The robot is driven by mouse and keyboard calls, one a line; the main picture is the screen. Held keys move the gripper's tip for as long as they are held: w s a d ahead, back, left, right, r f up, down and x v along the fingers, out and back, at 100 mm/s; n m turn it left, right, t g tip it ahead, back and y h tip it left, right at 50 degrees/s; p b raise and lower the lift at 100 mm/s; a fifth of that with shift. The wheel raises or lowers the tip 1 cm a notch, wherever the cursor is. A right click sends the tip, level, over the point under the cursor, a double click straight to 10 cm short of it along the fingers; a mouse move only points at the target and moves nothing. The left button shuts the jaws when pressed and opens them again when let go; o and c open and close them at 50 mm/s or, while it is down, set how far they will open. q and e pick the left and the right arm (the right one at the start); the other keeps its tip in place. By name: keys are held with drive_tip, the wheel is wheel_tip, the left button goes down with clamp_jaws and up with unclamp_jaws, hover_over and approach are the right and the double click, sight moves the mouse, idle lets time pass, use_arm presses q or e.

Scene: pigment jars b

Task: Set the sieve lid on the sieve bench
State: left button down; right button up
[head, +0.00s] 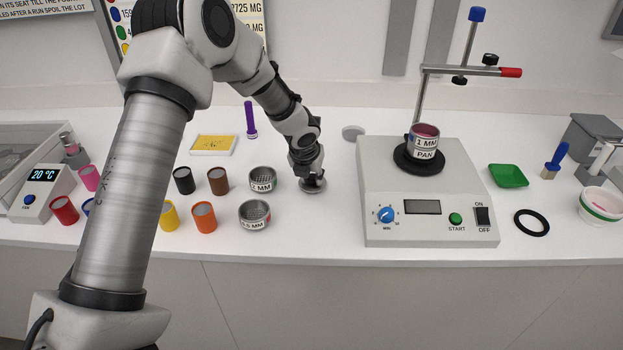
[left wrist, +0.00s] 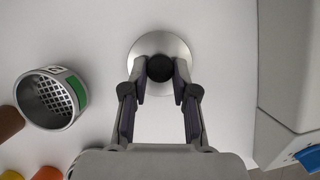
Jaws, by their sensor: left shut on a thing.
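The sieve lid is a silver disc (left wrist: 148,45) with a black knob (left wrist: 160,68). In the head view the lid (head: 314,187) is at or close to the white table, right of the loose sieves; I cannot tell if it touches. My left gripper (head: 311,176) points down over it, its fingers shut on the knob. The sieve bench (head: 385,160) is the grey machine with a dial and switches, right of my left gripper. On its round black plate (head: 407,165) stands a pan (head: 425,154) with a 1 MM sieve (head: 426,141) on top. My right gripper is not in view.
Two loose sieves (head: 262,180) (head: 253,217) and several coloured jars (head: 204,217) stand left of the lid. A grey disc (head: 353,132) lies behind. A post with a clamp arm (head: 470,70) rises behind the bench. A green tray (head: 508,175) and black ring (head: 532,222) lie right.

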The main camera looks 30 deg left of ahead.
use_arm(q)
drive_tip(key=shift+s+r, duration=0.15)
drive_tip(key=shift+s, duration=0.3)
drive_tip(key=c, duration=1.2)
unclamp_jaws()
drive_tip(key=shift+o, duration=1.4)
drive_tip(key=shift+w+f, duration=0.2)
drive_tip(key=shift+r, duration=0.25)
drive_tip(key=v, duration=1.2)
drive_tip(key=shift+p, duration=0.3)
